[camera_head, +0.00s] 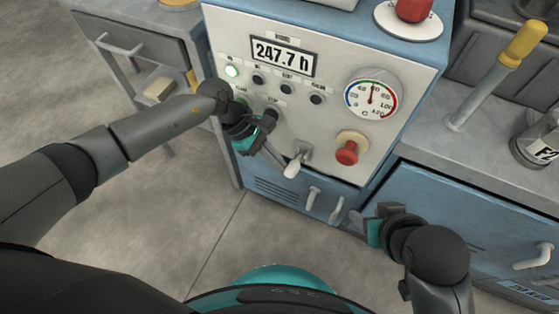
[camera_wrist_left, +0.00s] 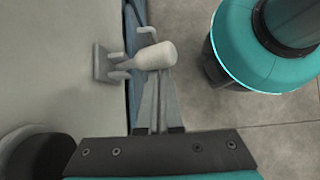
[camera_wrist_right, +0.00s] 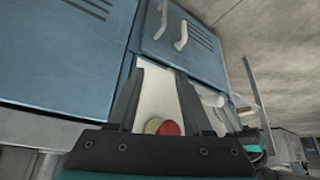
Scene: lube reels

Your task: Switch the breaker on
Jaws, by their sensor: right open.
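The breaker (camera_head: 295,165) is a short lever with a pale handle on a metal plate, low on the front of the grey panel. Its handle slants down and outward from the plate. In the left wrist view the pale handle (camera_wrist_left: 150,56) lies just beyond my left fingertips. My left gripper (camera_head: 279,162) reaches it from the left. Its two fingers are together with nothing visible between them. The tips are very near the handle; whether they touch is unclear. My right gripper (camera_head: 372,222) is open and empty in front of the blue cabinet, to the right.
A yellow-handled lever (camera_head: 522,42) stands on the right bench. Open floor lies at lower left.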

